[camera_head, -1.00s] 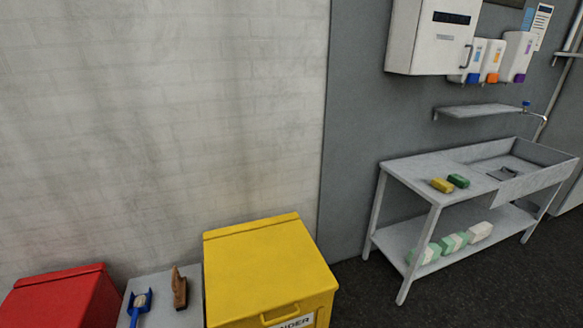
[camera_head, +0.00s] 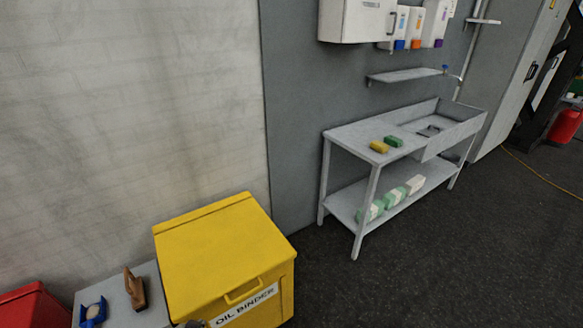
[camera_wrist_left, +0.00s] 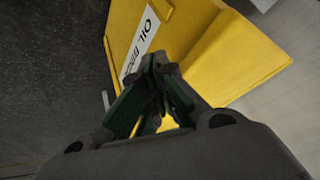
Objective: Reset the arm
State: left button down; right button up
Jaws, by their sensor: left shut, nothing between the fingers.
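My left gripper (camera_wrist_left: 160,65) shows in the left wrist view with its dark green fingers together. It is shut and holds nothing. Beyond its fingertips is the yellow oil binder bin (camera_wrist_left: 215,45), seen tilted, with its white label; I cannot tell the gap between them. In the head view the same yellow bin (camera_head: 215,245) stands at the lower middle with its lid closed. A small dark shape at the bottom edge in front of the bin is too cut off to name. My right gripper is in neither view.
A grey surface (camera_head: 112,290) holds a hand brush (camera_head: 135,288) and a blue scoop (camera_head: 93,312), beside a red bin (camera_head: 32,306). A grey sink table (camera_head: 350,137) stands against the wall, with a yellow sponge (camera_head: 379,147) on it.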

pick_arm(q)
jog(key=s+a+f+m+g, duration=0.1)
jog(key=s+a+f+m, duration=0.1)
jog(key=s+a+f, duration=0.7)
jog(key=s+a+f+m+g, duration=0.1)
jog(key=s+a+f, duration=0.35)
jog(key=f, duration=0.85)
jog(key=s+d+f+n+g, duration=0.1)
jog(key=s+d+f+g, duration=0.1)
jog(key=s+f, duration=0.6)
jog(key=s+d+f+n+g, duration=0.2)
jog(key=s+d+f, duration=0.1)
jog(key=s, duration=1)
jog(key=d+f, duration=0.1)
jog(key=d, duration=1.1)
jog(key=shift+w+d+f+n+h, duration=0.25)
jog(key=shift+w+f+n+h, duration=0.1)
jog(key=shift+w+n+h, duration=0.1)
